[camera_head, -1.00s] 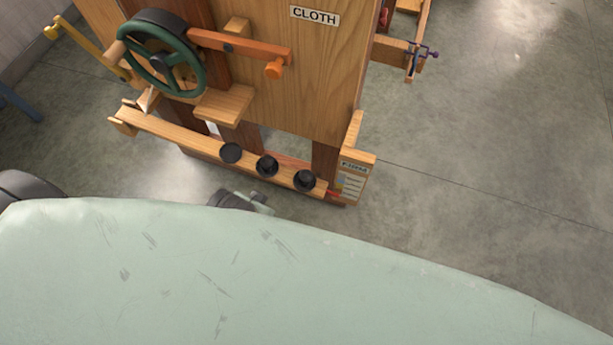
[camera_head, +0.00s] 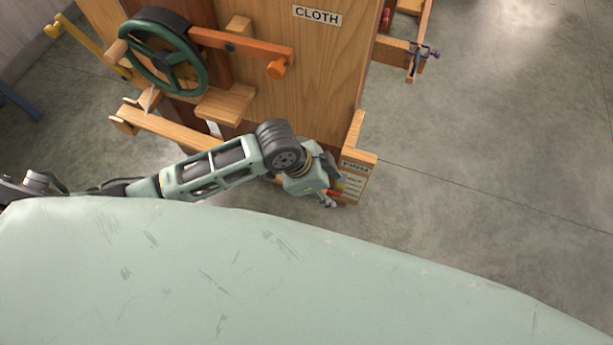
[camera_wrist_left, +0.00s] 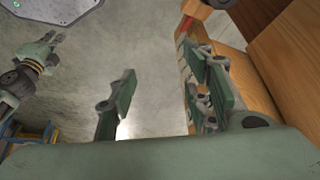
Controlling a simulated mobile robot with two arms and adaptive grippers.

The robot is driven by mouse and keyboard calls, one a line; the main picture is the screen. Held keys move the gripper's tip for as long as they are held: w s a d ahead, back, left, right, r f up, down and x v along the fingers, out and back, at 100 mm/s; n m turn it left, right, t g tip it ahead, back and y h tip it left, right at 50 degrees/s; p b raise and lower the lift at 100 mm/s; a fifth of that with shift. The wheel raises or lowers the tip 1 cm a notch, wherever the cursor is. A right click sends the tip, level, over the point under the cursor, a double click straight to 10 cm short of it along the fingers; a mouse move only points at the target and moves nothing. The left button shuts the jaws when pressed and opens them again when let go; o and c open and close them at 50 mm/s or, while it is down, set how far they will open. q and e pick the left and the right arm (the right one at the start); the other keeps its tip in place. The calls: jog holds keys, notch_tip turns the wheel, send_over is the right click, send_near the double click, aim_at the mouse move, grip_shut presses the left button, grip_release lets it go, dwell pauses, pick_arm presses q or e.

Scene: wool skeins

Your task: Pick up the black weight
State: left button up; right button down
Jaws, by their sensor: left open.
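In the head view my left arm reaches across the low wooden rail (camera_head: 165,126) of the cloth stand, and the black weights on that rail are hidden behind it. My left gripper (camera_head: 334,186) is at the rail's right end, by the labelled wooden block (camera_head: 353,180). In the left wrist view the left gripper (camera_wrist_left: 172,98) is open with nothing between its fingers. A dark rounded piece (camera_wrist_left: 220,3), possibly a weight, shows at the top edge, beyond the right finger. My right gripper (camera_wrist_left: 47,48) seems to be at the left of that view; its jaws are unclear.
The wooden stand has a CLOTH sign (camera_head: 317,15), a green handwheel (camera_head: 163,58) and an orange-ended lever (camera_head: 240,46) above the rail. Open concrete floor (camera_head: 480,170) lies to the right. Wooden panels (camera_wrist_left: 270,70) stand close to the right finger.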

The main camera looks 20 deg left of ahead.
pick_arm(q)
jog(key=shift+m+g+y, duration=0.4)
jog(key=shift+m+y, duration=0.1)
jog(key=shift+y, duration=0.2)
jog(key=w+a, duration=0.2)
jog(key=w+a+f, duration=0.1)
jog(key=a, duration=0.2)
jog(key=w+a+f, duration=0.1)
jog(key=w+a, duration=0.1)
jog(key=a, duration=0.1)
jog(key=shift+w+a+f, duration=0.25)
jog(key=shift+w, duration=0.05)
jog(key=x, duration=0.5)
jog(key=a+x, duration=0.1)
jog(key=x, duration=0.1)
jog(key=shift+w+d+f, duration=0.1)
jog(key=shift+f, duration=0.4)
jog(key=shift+c, duration=0.6)
grip_shut()
